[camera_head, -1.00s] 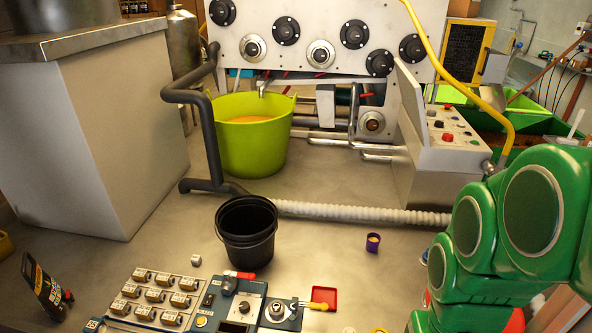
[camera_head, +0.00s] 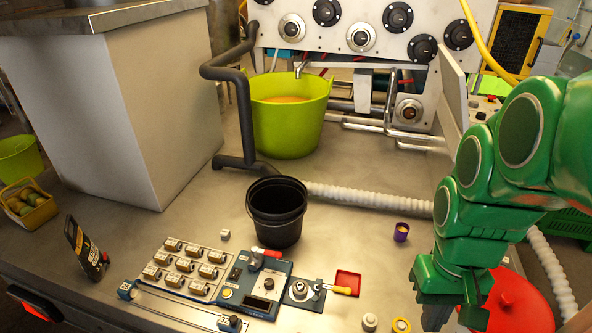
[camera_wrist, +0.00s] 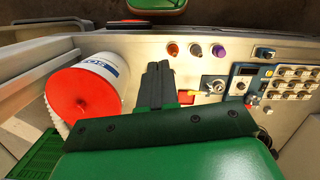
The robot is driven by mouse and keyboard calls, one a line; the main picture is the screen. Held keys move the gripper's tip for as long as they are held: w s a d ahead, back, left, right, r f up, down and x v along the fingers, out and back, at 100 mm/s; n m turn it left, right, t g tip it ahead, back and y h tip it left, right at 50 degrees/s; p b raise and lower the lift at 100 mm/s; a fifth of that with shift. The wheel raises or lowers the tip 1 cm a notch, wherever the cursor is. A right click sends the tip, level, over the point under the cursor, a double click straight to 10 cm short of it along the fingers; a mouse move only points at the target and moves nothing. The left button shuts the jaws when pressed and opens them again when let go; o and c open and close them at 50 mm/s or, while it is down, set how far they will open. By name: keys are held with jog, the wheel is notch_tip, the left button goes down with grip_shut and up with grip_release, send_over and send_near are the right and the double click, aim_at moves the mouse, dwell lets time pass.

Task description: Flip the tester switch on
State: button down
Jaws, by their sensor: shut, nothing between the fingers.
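The panel also shows right of centre in the wrist view (camera_wrist: 241,82). My gripper shows in the wrist view (camera_wrist: 159,68), shut and empty, its fingers apart from the panel. In the head view its lower end (camera_head: 434,318) is right of the panel, partly cut off.
A black bucket (camera_head: 277,213) stands behind the panel. A red tray (camera_head: 348,281) and a key-like lever unit (camera_head: 300,291) are to its right. A white drum with red lid (camera_wrist: 82,92) is beside my gripper.

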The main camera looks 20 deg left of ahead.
jog(key=w+a+f+n, duration=0.2)
jog(key=w+a+n, duration=0.2)
jog(key=w+a, duration=0.55)
jog(key=w+a+f+n, duration=0.3)
jog(key=w+a+n, duration=0.1)
jog(key=w+a, duration=0.55)
jog(key=n, duration=0.8)
send_over(233, 277)
jog(key=w, duration=0.2)
notch_tip(233, 277, down, 14)
jog(key=f, duration=0.1)
jog(key=shift+w+r, duration=0.15)
jog(key=shift+r, duration=0.1)
jog(key=f, duration=0.4)
jog(key=s+f, duration=0.1)
jog(key=f, duration=0.8)
jog(key=shift+s+f, duration=0.35)
jog(key=shift+f, duration=0.05)
